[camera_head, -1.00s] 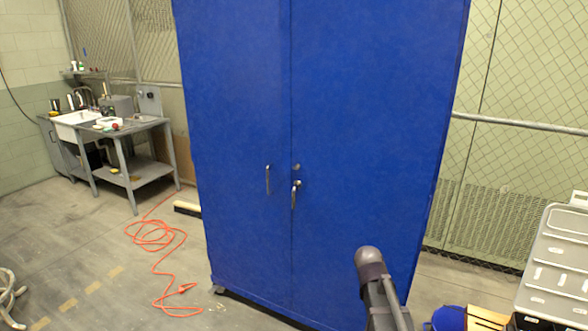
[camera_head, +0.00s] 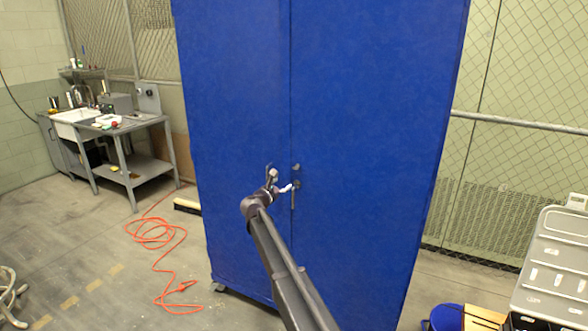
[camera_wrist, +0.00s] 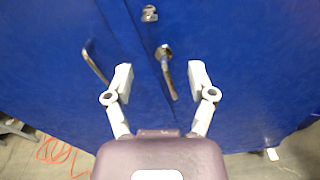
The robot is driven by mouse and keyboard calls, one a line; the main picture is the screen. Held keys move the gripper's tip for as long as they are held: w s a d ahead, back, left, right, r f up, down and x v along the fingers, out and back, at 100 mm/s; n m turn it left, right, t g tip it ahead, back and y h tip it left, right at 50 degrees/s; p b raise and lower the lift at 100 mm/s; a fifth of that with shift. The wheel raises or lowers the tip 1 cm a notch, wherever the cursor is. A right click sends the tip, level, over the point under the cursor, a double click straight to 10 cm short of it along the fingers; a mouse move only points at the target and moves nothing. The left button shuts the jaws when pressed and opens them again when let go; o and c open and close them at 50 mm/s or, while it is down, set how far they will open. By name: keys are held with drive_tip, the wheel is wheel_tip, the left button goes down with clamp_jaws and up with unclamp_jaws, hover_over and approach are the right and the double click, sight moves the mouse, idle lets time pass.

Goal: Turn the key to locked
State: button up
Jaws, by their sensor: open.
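The blue cabinet (camera_head: 370,120) has a small metal lock piece (camera_head: 296,167) on its right door, near the seam; it also shows at the top of the wrist view (camera_wrist: 149,13). It seems to hold the key, but it is too small to tell which way the key points. Below it a lever handle (camera_head: 293,198) hangs down from a round boss, also in the wrist view (camera_wrist: 168,72). My gripper (camera_wrist: 161,78) is open and empty in front of the doors, with the lever handle seen between its fingers. In the head view my gripper (camera_head: 283,182) partly covers the left door's handle.
A bar handle (camera_wrist: 95,63) is on the left door. An orange cable (camera_head: 155,235) lies on the floor at left. A grey workbench (camera_head: 125,130) stands back left. A grey case (camera_head: 555,265) is at lower right. The space before the doors is clear.

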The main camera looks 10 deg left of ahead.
sight(295, 168)
drive_tip(key=shift+w+a+r+n, duration=0.1)
drive_tip(key=shift+a+r+n, duration=0.1)
drive_tip(key=shift+a, duration=0.15)
drive_tip(key=shift+w+a+r+n, duration=0.1)
drive_tip(key=shift+a+n, duration=0.1)
drive_tip(key=shift+a, duration=0.15)
drive_tip(key=shift+w+d, duration=0.1)
drive_tip(key=x, duration=1.3)
drive_tip(key=shift+w, duration=0.3)
clamp_jaws()
